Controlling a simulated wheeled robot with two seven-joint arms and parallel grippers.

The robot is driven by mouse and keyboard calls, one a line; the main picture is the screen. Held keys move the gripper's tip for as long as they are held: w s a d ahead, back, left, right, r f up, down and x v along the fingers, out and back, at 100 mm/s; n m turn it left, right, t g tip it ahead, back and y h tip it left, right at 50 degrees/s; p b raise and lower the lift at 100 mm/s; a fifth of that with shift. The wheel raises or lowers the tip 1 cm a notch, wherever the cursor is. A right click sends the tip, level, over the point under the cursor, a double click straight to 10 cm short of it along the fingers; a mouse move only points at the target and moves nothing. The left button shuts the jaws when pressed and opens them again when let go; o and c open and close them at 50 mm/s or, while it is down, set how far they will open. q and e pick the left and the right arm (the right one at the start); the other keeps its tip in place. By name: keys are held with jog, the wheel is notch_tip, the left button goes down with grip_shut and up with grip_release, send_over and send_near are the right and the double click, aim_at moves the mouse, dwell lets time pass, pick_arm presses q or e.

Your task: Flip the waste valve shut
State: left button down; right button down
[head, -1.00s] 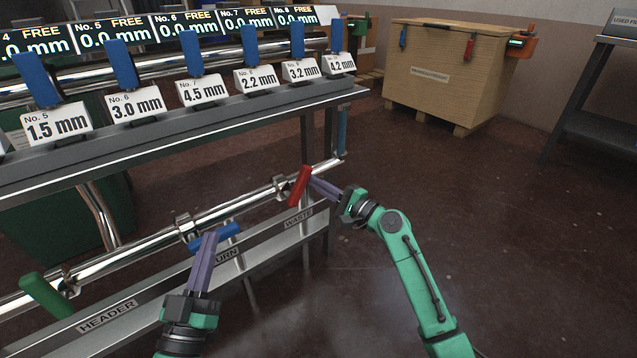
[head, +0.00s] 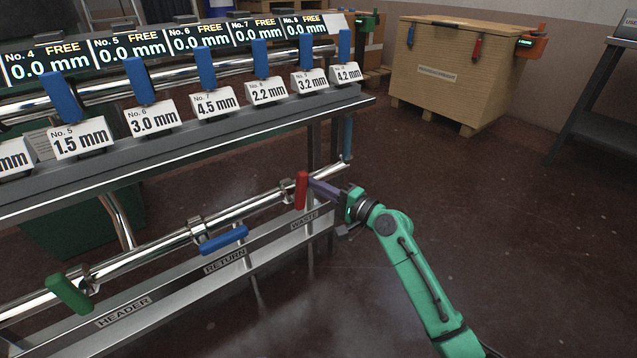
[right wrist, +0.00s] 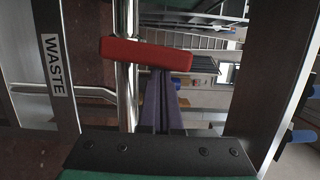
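The waste valve's red handle (head: 302,190) stands nearly upright in the head view, at the pipe above the WASTE label (head: 304,220). In the right wrist view the red handle (right wrist: 146,54) lies across the shiny pipe, with the WASTE label (right wrist: 53,64) to its left. My right gripper (head: 313,184) comes from the right, its purple fingertips at the handle. In the right wrist view its fingers (right wrist: 162,75) are together, with their tips at the handle's edge. They are not around it; whether they touch is unclear. My left gripper is out of view.
The blue RETURN handle (head: 224,240) and green HEADER handle (head: 70,293) sit farther left on the same pipe (head: 150,256). A shelf (head: 200,145) with blue levers and size labels overhangs it. A wooden crate (head: 450,75) stands behind.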

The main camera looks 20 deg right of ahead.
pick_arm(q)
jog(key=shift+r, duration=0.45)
pick_arm(e)
jog(key=shift+s+a+r+n, duration=0.1)
jog(key=shift+a+r+n, duration=0.1)
jog(key=shift+n, duration=0.1)
pick_arm(q)
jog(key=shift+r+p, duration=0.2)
jog(key=shift+p, duration=0.15)
pick_arm(e)
jog(key=shift+a, duration=0.1)
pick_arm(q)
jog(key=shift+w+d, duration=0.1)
